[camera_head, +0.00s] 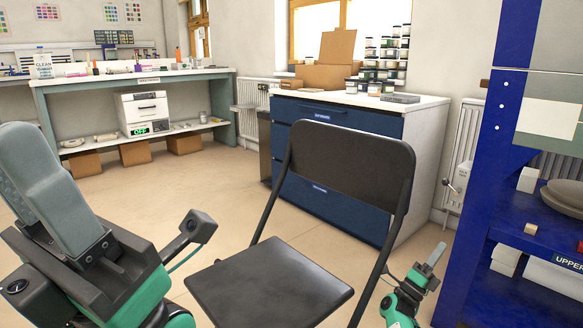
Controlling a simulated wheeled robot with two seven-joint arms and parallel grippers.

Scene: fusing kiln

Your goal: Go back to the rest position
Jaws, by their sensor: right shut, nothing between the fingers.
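My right gripper (436,254) is low on the right, between the black folding chair and the blue shelf rack. Its grey fingers are shut together and empty, pointing up and to the right. My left gripper (38,170) is large and close at the left edge, its grey fingers pointing up and to the left. I cannot tell whether its fingers are fully together. No object shows in it.
A black folding chair (270,285) stands close in front, between my grippers. Behind it is a blue drawer cabinet (375,213). A blue shelf rack (480,205) stands at the right. A workbench (135,78) lines the back left. Open floor (140,190) lies before it.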

